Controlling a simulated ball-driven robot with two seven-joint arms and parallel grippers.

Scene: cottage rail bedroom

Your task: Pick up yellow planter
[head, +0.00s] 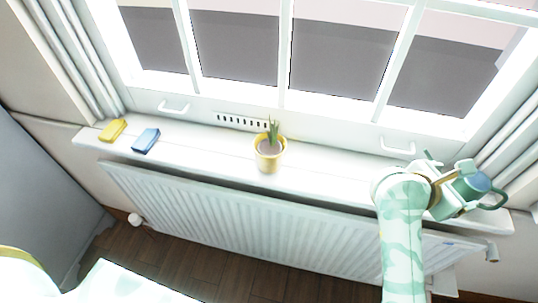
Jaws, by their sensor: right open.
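The yellow planter (268,161) stands upright on the white windowsill, near the middle of the head view, with a spiky green plant in dark soil. Nothing touches it. My right gripper (456,186) is open at the right end of the sill, well to the right of the planter. Its fingers are seen at an angle and overlap a teal mug in the picture. I cannot tell whether they touch the mug. My left gripper is not in view.
The teal mug (483,187) has its handle to the right. A yellow block (112,130) and a blue block (146,140) lie on the left of the windowsill (205,146). The window rises behind; a white radiator (230,215) hangs below. The sill beside the planter is clear.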

